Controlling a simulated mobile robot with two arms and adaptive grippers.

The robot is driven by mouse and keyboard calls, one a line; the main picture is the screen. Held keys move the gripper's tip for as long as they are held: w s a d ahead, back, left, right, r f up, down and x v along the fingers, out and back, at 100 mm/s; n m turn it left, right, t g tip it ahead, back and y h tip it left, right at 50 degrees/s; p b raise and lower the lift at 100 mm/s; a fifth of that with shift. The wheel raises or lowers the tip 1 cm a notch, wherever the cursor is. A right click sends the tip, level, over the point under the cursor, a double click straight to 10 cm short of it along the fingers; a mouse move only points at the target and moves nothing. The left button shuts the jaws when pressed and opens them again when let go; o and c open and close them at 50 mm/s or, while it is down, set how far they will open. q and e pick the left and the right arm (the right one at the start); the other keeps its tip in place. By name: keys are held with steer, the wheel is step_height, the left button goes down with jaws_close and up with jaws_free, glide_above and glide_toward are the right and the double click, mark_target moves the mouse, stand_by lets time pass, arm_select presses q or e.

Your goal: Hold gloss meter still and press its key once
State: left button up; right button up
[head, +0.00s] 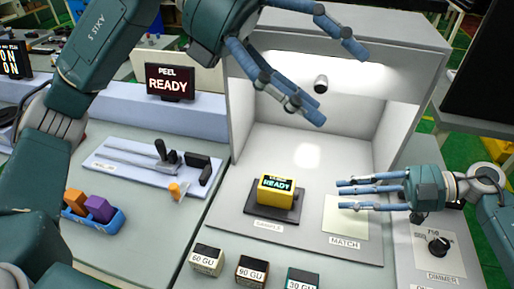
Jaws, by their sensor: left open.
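The yellow gloss meter (275,194) sits on a dark sample plate (257,215) marked SAMPLE, on the floor of the light booth. Its dark screen reads READY. A separate key on it is too small to make out. My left gripper (343,84) is open and empty, high in front of the booth, well above the meter. My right gripper (341,194) is to the right of the meter, over the pale MATCH card (346,222), with its fingers pointing left towards the meter. A small gap shows between its fingers, with nothing in it, and the fingers look apart from the meter.
Gloss blocks marked 60 GU (206,260), 90 GU (251,271) and 30 GU (302,279) stand in front of the booth. A dimmer panel (441,255) is at the right. At the left are a PEEL display (170,82), a tool board (135,165) and a blue tray (88,222) of blocks.

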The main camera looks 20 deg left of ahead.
arm_select(q)
steer(key=w+a+f+n+t+y, duration=0.1)
steer(key=w+a+f+y, duration=0.15)
steer(key=f, duration=0.45)
steer(key=w+a+f+y, duration=0.2)
steer(key=w+a+f, duration=0.15)
steer(key=f, duration=0.35)
arm_select(e)
steer(key=shift+a, duration=0.1)
arm_select(q)
steer(key=n+y, duration=0.1)
steer(key=y, duration=0.2)
glide_toward(271, 178)
steer(key=x, duration=0.9)
steer(key=shift+d+f, duration=0.15)
steer(key=shift+f, duration=0.2)
steer(key=shift+d+f+t, duration=0.3)
steer(key=shift+f, duration=0.4)
steer(key=c, duration=1.3)
steer(key=shift+c, duration=0.6)
arm_select(e)
steer(key=shift+c, duration=1.1)
jaws_close()
